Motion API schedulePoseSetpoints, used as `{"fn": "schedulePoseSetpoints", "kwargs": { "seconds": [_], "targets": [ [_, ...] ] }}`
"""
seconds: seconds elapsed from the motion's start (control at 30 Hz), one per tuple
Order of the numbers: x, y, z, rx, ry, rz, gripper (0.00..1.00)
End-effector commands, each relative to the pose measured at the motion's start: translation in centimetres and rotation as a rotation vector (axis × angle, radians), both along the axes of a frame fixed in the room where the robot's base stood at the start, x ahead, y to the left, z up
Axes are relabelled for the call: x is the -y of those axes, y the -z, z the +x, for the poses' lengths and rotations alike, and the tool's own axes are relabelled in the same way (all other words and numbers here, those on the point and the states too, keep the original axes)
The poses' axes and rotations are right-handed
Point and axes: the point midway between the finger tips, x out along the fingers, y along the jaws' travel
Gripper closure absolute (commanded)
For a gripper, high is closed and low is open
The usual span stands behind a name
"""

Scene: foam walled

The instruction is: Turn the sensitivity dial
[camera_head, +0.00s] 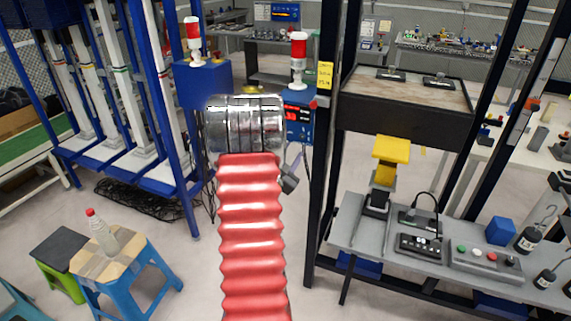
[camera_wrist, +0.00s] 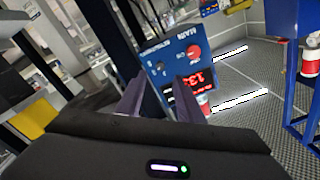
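The blue control panel (camera_wrist: 174,68) stands ahead of my gripper in the wrist view, tilted in the picture. It bears a red round button (camera_wrist: 194,53), a lit red number display (camera_wrist: 201,80) and small dark controls (camera_wrist: 156,70) on its left part, under a label too small to read surely. Which control is the sensitivity dial I cannot tell. My gripper (camera_wrist: 161,86) is open, its two dark fingers apart in front of the panel's lower part, with nothing seen held. In the head view the panel (camera_head: 299,118) shows right of my arm, which hides my fingers.
A dark post (camera_head: 325,150) with a yellow label (camera_head: 325,75) stands just right of the panel. A red and white signal lamp (camera_head: 298,60) sits above it. A grey bench (camera_head: 350,232) with button boxes is at the right. A blue stool (camera_head: 125,268) holds a bottle (camera_head: 102,232).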

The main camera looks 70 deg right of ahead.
Motion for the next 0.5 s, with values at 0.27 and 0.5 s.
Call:
{"fn": "schedulePoseSetpoints", "kwargs": {
  "seconds": [0.27, 0.5],
  "targets": [
    [-4.3, 0.1, 0.4, 0.001, -0.001, 0.000, 0.66],
    [-5.6, 0.3, 0.4, 0.000, 0.001, 0.001, 0.66]
  ]
}}
